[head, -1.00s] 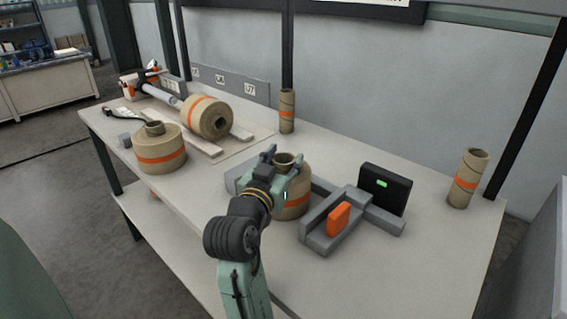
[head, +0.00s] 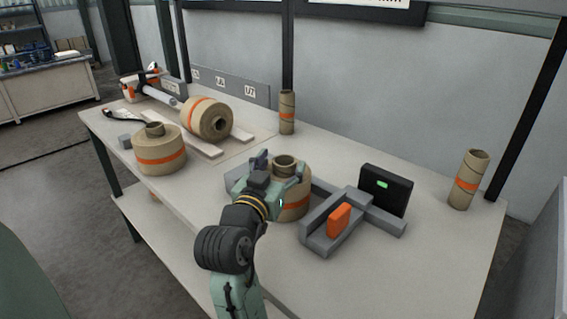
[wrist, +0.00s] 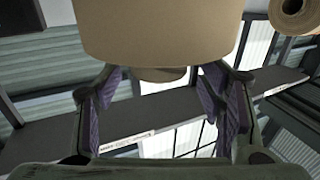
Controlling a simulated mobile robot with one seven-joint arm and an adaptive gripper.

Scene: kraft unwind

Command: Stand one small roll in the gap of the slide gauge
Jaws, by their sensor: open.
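One kraft roll (head: 292,207) with an orange band stands upright at the slide gauge (head: 375,219), between its grey left end and the grey block with the orange slider (head: 339,219). My gripper covers the left end, so contact there cannot be told. My gripper (head: 281,166) is open at the core on top of this roll, on its near left side. In the wrist view the roll (wrist: 160,30) appears upside down, its core (wrist: 160,74) between the spread fingers (wrist: 163,88) with space on both sides. A second roll (head: 160,158) stands upright at left; a third (head: 203,120) lies on its side.
The gauge's black display (head: 386,188) stands at its right. Tall tubes stand at the back (head: 287,112) and right (head: 467,180). Pale rails (head: 190,139) lie under the lying roll. The front right of the bench (head: 410,275) is clear.

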